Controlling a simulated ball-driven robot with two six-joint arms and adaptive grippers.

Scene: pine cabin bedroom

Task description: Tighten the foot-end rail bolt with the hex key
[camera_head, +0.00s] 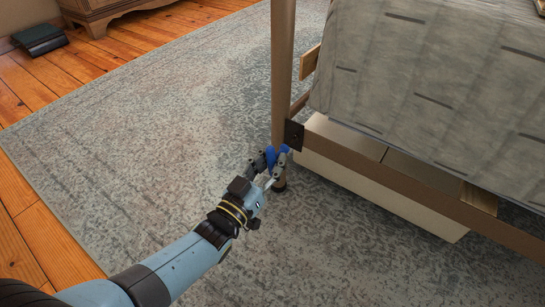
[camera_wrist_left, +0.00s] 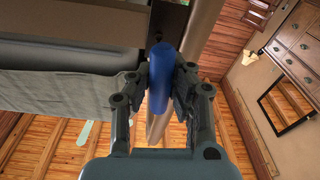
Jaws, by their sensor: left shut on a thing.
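My left gripper (camera_head: 277,161) is shut on the hex key's blue handle (camera_head: 271,155), low beside the bed's corner post (camera_head: 282,65). In the left wrist view the blue handle (camera_wrist_left: 160,68) stands between the two dark fingers of the gripper (camera_wrist_left: 171,84). The metal shaft of the key is hidden, so I cannot tell whether it sits in the bolt. A dark bracket plate (camera_head: 293,135) joins the post to the bed rail (camera_head: 395,178), just above and right of the fingers. The bolt itself is not distinguishable. My right gripper is not in view.
The mattress with its grey quilted cover (camera_head: 430,75) fills the upper right. A pale box-like piece (camera_head: 375,193) is under the rail. A patterned rug (camera_head: 140,130) covers the floor left of the post. A dark book-like object (camera_head: 40,38) lies near a wooden cabinet (camera_head: 105,14).

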